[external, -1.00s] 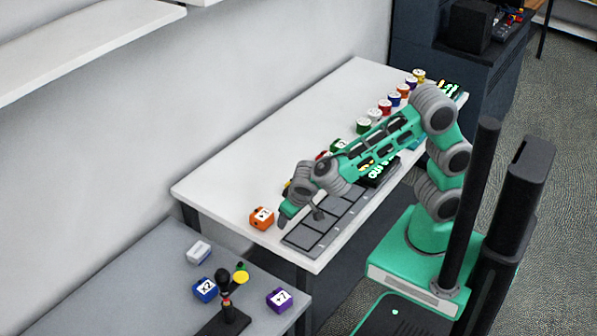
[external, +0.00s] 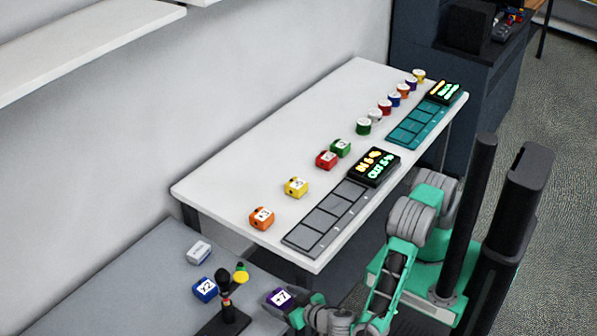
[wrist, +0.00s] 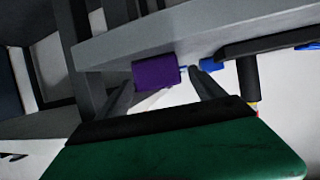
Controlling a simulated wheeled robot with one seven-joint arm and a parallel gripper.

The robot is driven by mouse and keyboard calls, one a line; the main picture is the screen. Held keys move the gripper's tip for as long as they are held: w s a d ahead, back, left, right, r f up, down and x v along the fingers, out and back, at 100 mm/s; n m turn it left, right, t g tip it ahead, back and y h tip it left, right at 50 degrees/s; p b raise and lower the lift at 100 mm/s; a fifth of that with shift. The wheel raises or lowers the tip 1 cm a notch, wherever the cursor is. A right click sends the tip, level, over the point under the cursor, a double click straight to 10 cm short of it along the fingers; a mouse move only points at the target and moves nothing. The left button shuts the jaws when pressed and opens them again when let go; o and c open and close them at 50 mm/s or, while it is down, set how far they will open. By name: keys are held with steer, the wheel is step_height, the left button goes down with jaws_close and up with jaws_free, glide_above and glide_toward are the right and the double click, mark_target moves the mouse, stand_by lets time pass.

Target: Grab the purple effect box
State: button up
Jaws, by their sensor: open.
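The purple effect box (external: 279,297), with a white label on top, sits at the right edge of the grey table in the external view. In the wrist view the purple box (wrist: 156,71) shows a plain side, between the two dark fingertips as seen there. My gripper (wrist: 161,79) is open. In the external view my gripper (external: 295,312) is at the near right side of the box and partly overlaps it. I cannot tell whether the fingers touch it.
A blue box (external: 205,289), a white box (external: 198,251) and a black joystick stand (external: 228,313) are on the grey table (external: 150,290). The white table (external: 235,190) holds orange, yellow, red and green boxes, small round pieces and two slotted trays.

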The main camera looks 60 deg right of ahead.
steer(key=shift+x, duration=0.9)
steer(key=c, duration=1.6)
